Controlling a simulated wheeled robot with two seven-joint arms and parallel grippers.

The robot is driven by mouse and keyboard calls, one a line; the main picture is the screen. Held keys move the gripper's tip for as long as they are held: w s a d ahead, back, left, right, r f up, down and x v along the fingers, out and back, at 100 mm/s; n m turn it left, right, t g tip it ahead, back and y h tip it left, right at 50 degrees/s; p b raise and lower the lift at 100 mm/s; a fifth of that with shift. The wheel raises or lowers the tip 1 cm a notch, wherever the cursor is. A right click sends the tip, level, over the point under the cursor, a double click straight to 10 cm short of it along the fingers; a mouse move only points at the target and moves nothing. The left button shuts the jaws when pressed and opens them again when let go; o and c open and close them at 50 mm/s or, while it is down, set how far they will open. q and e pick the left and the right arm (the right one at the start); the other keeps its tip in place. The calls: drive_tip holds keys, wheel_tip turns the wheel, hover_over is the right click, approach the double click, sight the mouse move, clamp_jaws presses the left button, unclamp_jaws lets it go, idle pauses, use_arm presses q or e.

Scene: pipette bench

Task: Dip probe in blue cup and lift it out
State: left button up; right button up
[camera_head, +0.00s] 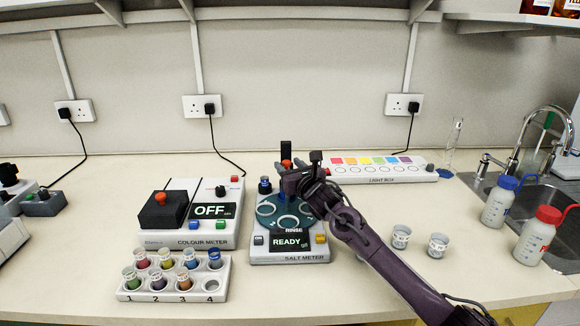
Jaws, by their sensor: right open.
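The salt meter (290,257) stands mid-bench, its display reading "READY". A teal plate (287,222) with ring-shaped openings lies on top of it. An upright black piece with an orange-red band (286,152), possibly the probe, stands at its back. My right gripper (288,167) is open over the back of the meter, around or just in front of this piece; I cannot tell if it touches. My right arm comes from the lower right and covers part of the plate. I cannot pick out a blue cup for certain. My left gripper is not in view.
A colour meter (215,239) reads "OFF" at left, with a numbered vial rack (130,295) before it. A light box (375,180) lies behind. Two small cups (401,237) (438,246) stand right of my arm. Blue-capped (498,203) and red-capped (539,238) bottles stand near the sink.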

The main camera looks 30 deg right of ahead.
clamp_jaws()
wheel_tip(320, 180, up, 6)
drive_tip(key=shift+f+p, duration=0.2)
drive_tip(key=shift+p, duration=0.7)
drive_tip(key=shift+r, duration=0.15)
drive_tip(key=shift+c, duration=1.1)
unclamp_jaws()
drive_tip(key=shift+r, duration=0.1)
drive_tip(key=shift+o, duration=1.1)
drive_tip(key=shift+f, duration=0.2)
